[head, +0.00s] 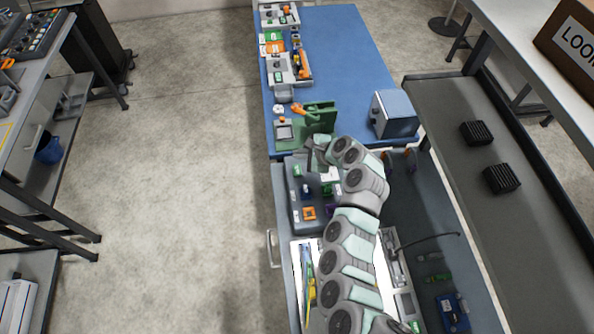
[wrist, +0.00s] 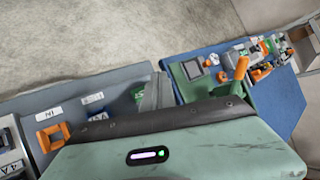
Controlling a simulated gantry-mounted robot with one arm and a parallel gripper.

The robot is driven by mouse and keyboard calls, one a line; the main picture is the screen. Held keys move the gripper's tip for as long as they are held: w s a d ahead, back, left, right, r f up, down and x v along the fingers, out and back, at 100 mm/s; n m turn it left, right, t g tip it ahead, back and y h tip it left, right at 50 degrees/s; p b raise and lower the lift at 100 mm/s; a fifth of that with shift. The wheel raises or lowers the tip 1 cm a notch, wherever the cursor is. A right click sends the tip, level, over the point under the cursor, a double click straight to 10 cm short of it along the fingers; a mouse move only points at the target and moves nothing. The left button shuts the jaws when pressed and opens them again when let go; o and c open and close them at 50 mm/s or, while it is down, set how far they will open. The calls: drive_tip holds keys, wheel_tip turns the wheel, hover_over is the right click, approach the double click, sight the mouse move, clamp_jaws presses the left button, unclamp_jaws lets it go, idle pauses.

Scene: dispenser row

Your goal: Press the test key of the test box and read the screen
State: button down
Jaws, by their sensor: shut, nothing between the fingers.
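A green device (head: 318,118), which looks like the test box, stands at the near end of the blue bench top. It has an upright green part, an orange lever, and a flat base with a small grey screen (head: 284,132). The screen also shows in the wrist view (wrist: 193,68), with the orange lever (wrist: 238,74) to its right. Any text on the screen is too small to read. A small orange part sits by the screen; I cannot tell which part is the test key. My gripper (head: 312,154) is shut and empty, just on the near side of the device. Its grey fingers show in the wrist view (wrist: 156,92).
A blue-grey box (head: 395,114) stands right of the device. Dispensers and other units (head: 285,68) line the bench's left edge farther back. A grey tray (head: 296,222) with small coloured parts lies below my arm. The blue top's middle (head: 345,50) is clear.

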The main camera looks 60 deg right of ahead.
sight(299, 171)
drive_tip(key=shift+f+b, duration=1.6)
drive_tip(key=shift+f, duration=1.45)
drive_tip(key=shift+f+b, duration=0.3)
drive_tip(key=shift+f, duration=0.15)
drive_tip(key=shift+f+b, duration=0.35)
drive_tip(key=shift+f, duration=0.15)
drive_tip(key=shift+r, duration=0.1)
drive_tip(key=shift+r+p, duration=0.6)
drive_tip(key=shift+r, duration=0.2)
drive_tip(key=shift+a, duration=0.1)
drive_tip(key=shift+r+p, duration=1.6)
drive_tip(key=shift+r, duration=1)
